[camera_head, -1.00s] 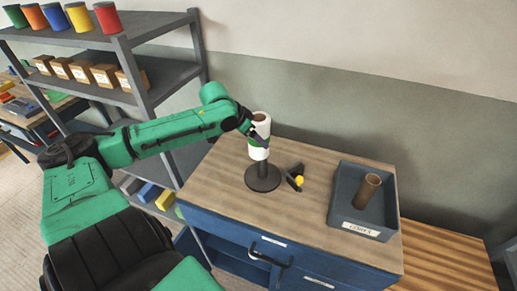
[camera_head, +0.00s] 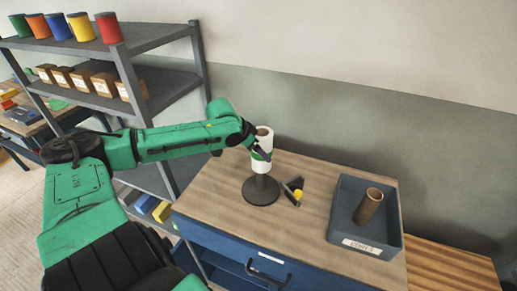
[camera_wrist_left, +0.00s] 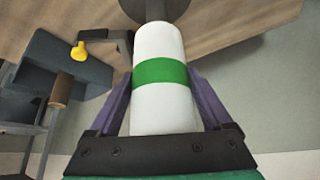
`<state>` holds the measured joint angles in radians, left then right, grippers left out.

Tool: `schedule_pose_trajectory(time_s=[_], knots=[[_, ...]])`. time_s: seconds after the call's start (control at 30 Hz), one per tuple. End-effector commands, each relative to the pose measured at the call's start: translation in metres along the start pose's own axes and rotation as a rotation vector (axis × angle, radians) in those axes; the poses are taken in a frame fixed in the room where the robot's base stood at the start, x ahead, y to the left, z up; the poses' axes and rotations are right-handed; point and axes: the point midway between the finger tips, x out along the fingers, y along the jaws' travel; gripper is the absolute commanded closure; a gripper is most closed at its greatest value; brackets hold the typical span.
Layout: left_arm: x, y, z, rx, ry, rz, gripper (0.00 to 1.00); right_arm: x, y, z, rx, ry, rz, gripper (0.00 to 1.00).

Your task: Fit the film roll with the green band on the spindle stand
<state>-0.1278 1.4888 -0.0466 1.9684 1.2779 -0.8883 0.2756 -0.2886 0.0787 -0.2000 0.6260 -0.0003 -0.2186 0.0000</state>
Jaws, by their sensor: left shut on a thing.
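The white film roll with the green band (camera_head: 264,140) is upright in the head view, over the dark spindle stand (camera_head: 261,190) on the cabinet top. My left gripper (camera_head: 260,153) is shut on the roll around its green band. The roll (camera_wrist_left: 160,110) also shows in the left wrist view between the two purple fingers, and my left gripper (camera_wrist_left: 163,95) grips its sides. The stand's round base (camera_wrist_left: 155,8) is at the roll's far end there. The post shows below the roll; whether the roll is seated on it I cannot tell. My right gripper is not in view.
A blue-grey bin (camera_head: 344,226) with a brown cardboard tube (camera_head: 369,206) stands farther right. A shelf rack (camera_head: 150,40) with coloured tins is at the left.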

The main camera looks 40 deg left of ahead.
Motion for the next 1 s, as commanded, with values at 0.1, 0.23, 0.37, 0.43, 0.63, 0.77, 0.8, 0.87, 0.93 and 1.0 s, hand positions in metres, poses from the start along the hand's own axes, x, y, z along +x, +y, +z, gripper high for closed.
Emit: schedule_pose_trajectory(time_s=[0.1, 0.23, 0.37, 0.43, 0.63, 0.77, 0.8, 0.87, 0.93, 1.0], knots=[[0.009, 0.000, 0.005, 0.000, 0.005, -0.001, 1.00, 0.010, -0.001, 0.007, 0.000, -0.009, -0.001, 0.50], [0.017, -0.001, 0.010, 0.001, 0.004, -0.002, 1.00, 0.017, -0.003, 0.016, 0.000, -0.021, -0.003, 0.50], [0.025, 0.000, 0.015, 0.000, 0.004, -0.001, 1.00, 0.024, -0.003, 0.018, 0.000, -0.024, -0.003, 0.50], [0.029, 0.000, 0.018, 0.000, 0.004, -0.001, 1.00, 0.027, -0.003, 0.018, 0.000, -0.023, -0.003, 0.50], [0.041, -0.001, 0.025, 0.000, 0.004, -0.002, 1.00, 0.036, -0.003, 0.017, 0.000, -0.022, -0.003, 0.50], [0.046, 0.000, 0.029, 0.000, 0.004, -0.001, 1.00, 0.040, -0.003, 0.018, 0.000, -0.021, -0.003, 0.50], [0.047, 0.000, 0.029, 0.000, 0.004, -0.001, 1.00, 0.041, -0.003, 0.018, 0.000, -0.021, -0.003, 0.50], [0.048, 0.000, 0.030, 0.000, 0.004, -0.001, 1.00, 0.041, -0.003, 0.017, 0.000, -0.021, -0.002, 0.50], [0.048, 0.000, 0.030, 0.000, 0.004, -0.001, 1.00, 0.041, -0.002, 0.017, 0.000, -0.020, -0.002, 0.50], [0.048, 0.000, 0.030, 0.000, 0.004, -0.001, 1.00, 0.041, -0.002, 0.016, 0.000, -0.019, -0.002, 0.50]])
